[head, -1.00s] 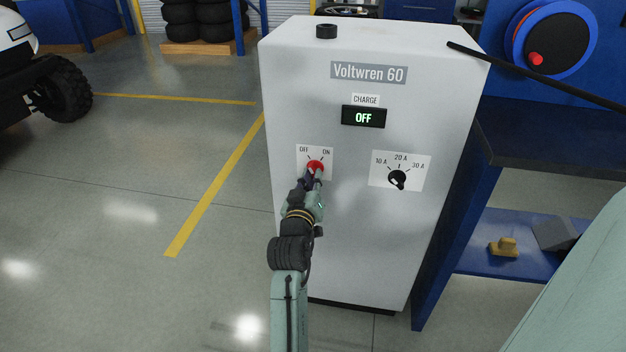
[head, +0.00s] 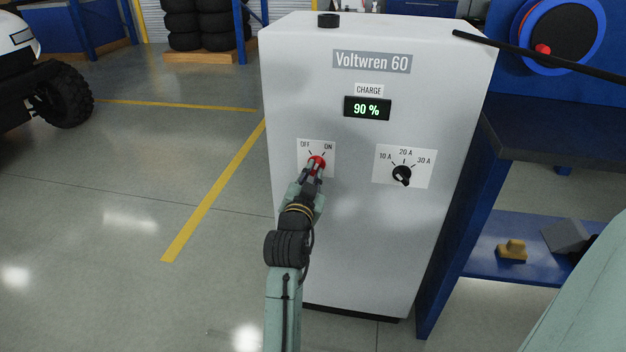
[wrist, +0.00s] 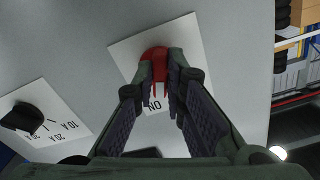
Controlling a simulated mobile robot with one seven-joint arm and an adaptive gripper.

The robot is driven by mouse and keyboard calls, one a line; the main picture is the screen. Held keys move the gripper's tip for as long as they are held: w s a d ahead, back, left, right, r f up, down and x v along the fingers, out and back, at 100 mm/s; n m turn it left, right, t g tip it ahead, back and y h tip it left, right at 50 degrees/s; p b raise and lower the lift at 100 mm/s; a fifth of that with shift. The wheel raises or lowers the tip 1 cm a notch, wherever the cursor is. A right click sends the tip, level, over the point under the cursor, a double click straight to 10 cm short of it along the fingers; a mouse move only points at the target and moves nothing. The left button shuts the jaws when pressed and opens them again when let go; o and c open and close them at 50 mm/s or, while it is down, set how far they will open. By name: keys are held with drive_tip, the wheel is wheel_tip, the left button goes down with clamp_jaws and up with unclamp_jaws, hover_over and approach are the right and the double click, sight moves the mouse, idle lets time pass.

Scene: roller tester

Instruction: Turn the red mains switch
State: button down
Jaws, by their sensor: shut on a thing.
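The red mains switch (head: 316,162) sits on a white plate marked OFF and ON on the front of the pale grey Voltwren 60 cabinet (head: 350,240). My gripper (head: 314,172) is at the switch, its fingers on either side of the red knob. In the wrist view the red switch (wrist: 156,66) shows between the two fingertips (wrist: 161,80), with the ON label upside down below it. The fingers hide part of the knob, so its exact pointing is hard to see. The charge display (head: 367,108) reads 90 %.
A black current knob (head: 401,175) with 10 A, 20 A and 30 A marks is to the right. A blue workbench (head: 540,130) stands right of the cabinet. A black bar (head: 540,54) crosses its top right corner. Open floor (head: 130,210) lies to the left.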

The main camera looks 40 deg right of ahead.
drive_tip(key=shift+m+b, duration=0.4)
drive_tip(key=shift+m, duration=0.4)
drive_tip(key=c, duration=1.6)
unclamp_jaws()
drive_tip(key=shift+c, duration=0.2)
drive_tip(key=shift+r, duration=0.1)
wheel_tip(320, 180, up, 10)
drive_tip(key=shift+f, duration=0.1)
drive_tip(key=shift+c, duration=0.2)
